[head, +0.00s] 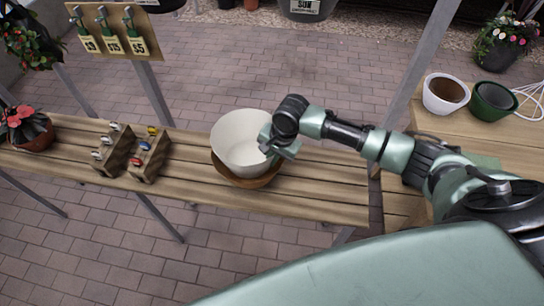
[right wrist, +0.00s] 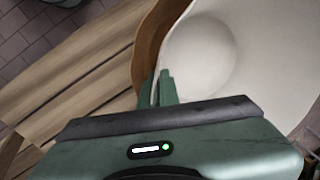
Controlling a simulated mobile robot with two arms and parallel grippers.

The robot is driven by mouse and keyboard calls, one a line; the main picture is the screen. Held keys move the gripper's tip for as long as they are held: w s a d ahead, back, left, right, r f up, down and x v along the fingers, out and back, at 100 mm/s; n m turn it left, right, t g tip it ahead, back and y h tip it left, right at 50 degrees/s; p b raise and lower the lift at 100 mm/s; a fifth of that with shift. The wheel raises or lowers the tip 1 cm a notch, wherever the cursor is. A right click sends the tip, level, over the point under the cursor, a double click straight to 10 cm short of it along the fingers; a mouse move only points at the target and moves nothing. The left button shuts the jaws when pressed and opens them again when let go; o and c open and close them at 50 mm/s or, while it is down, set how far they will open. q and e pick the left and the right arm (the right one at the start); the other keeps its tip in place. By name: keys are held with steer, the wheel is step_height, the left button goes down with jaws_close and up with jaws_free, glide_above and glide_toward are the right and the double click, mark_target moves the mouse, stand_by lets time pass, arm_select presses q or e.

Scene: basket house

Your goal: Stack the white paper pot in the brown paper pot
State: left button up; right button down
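The white paper pot (head: 238,142) is over the brown paper pot (head: 247,182) on the slatted wooden bench, its lower part inside or in front of the brown rim. It looks slightly tilted, and whether it rests on the brown pot's bottom is hidden. My right gripper (head: 268,146) is at the white pot's right rim. In the right wrist view the fingers (right wrist: 164,88) are close together with the white wall between them. The white pot's interior (right wrist: 205,55) and the brown pot's wall (right wrist: 150,45) also show there. My left gripper is not in view.
Two small wooden holders (head: 133,155) with coloured items stand left of the pots. A red-flowered plant (head: 30,130) is at the far left. A white pot with soil (head: 445,94) and a green pot (head: 492,101) stand on the right bench. The bench right of the pots is clear.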

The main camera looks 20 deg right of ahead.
steer(key=shift+f, duration=0.25)
steer(key=c, duration=1.7)
jaws_free()
steer(key=shift+r, duration=0.35)
steer(key=v, duration=1.2)
steer(key=shift+a+r+b, duration=0.1)
steer(key=shift+r+b, duration=0.2)
steer(key=shift+b, duration=0.1)
